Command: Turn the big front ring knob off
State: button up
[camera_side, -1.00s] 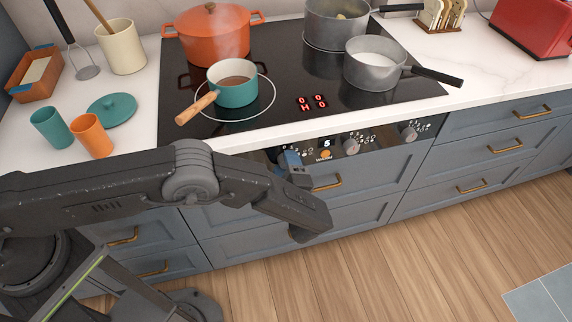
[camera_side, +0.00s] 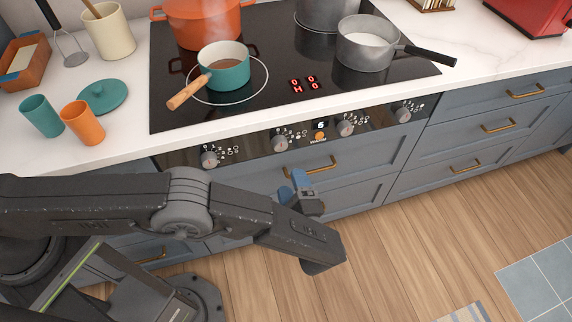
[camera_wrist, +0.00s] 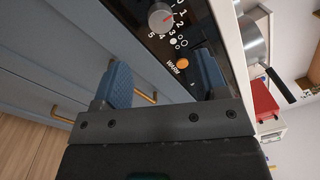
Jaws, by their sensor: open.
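Four-burner black cooktop controls show as a row of grey knobs on the front panel: a far-left knob (camera_side: 209,160), a second knob (camera_side: 281,143), a third (camera_side: 346,128) and a right knob (camera_side: 404,114). I cannot tell for certain which is the big front ring knob. A knob with numbers around it (camera_wrist: 160,20) shows at the top of the wrist view, beyond my fingertips. My gripper (camera_side: 300,186), with blue fingers, is open and empty in front of and below the panel, apart from the knobs. Its fingers stand apart in the wrist view (camera_wrist: 164,80).
A brass drawer handle (camera_side: 310,168) sits just behind my gripper. Open floor lies to the right.

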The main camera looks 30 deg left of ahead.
jog(key=shift+v, duration=1.35)
jog(key=w+a+r+n+g+h, duration=0.1)
jog(key=a+r+n+g+h, duration=0.3)
jog(key=a+r, duration=0.6)
jog(key=w+a+r+n+g+y, duration=0.1)
jog(key=a+r+n+g, duration=0.2)
jog(key=a+r+g, duration=0.7)
jog(key=s+a+r+n+t+h, duration=0.3)
jog(key=s+r, duration=0.3)
jog(key=s, duration=0.3)
jog(key=s+a+r+n+t+h, duration=0.3)
jog(key=s+a+r+n+h, duration=0.1)
jog(key=s, duration=0.6)
notch_tip(320, 180, up, 3)
jog(key=a+h, duration=0.1)
jog(key=h, duration=0.1)
jog(key=shift+s+a+h, duration=0.15)
jog(key=shift+s+h, duration=0.05)
jog(key=shift+h, duration=0.1)
